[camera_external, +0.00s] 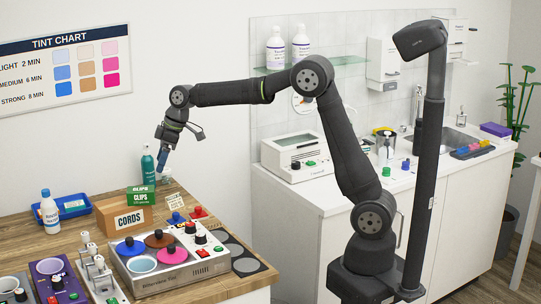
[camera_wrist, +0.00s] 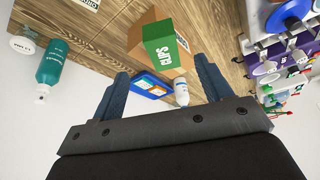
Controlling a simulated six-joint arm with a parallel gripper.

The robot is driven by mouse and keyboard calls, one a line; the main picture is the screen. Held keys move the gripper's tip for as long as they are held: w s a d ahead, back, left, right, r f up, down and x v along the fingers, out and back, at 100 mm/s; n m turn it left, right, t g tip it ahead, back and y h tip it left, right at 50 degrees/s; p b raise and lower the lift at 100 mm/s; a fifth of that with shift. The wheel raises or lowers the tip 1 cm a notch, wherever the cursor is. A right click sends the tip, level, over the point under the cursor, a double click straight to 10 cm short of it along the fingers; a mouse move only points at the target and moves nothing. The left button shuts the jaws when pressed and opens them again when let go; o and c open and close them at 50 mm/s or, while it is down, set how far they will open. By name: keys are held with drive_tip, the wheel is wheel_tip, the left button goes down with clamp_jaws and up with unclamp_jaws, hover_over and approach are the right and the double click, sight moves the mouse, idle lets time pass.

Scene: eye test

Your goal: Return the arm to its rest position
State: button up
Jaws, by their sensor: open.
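My gripper (camera_external: 162,163) hangs at the end of my outstretched arm, pointing down above the back of the wooden counter (camera_external: 95,261). It is near the teal bottle (camera_external: 147,165) and above the green clips box (camera_external: 141,195). In the wrist view my gripper (camera_wrist: 161,67) shows two blue fingers spread wide apart with nothing held between them. The clips box (camera_wrist: 165,47), the blue tray (camera_wrist: 150,86) and a white bottle (camera_wrist: 181,92) appear beyond the fingers.
A cardboard cords box (camera_external: 125,219) stands under the clips box. A machine with coloured discs (camera_external: 172,262) stands at the counter's front. A white cabinet (camera_external: 452,226) with a white device (camera_external: 293,155) stands at right. A glass shelf (camera_external: 345,62) is on the wall behind my arm.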

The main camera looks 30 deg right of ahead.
sight(147, 189)
drive_tip(key=shift+d+r, duration=0.1)
drive_tip(key=shift+r, duration=0.05)
drive_tip(key=x, duration=1.2)
drive_tip(key=shift+f, duration=0.4)
wheel_tip(147, 189, up, 3)
drive_tip(key=shift+r, duration=0.55)
drive_tip(key=shift+f, duration=0.1)
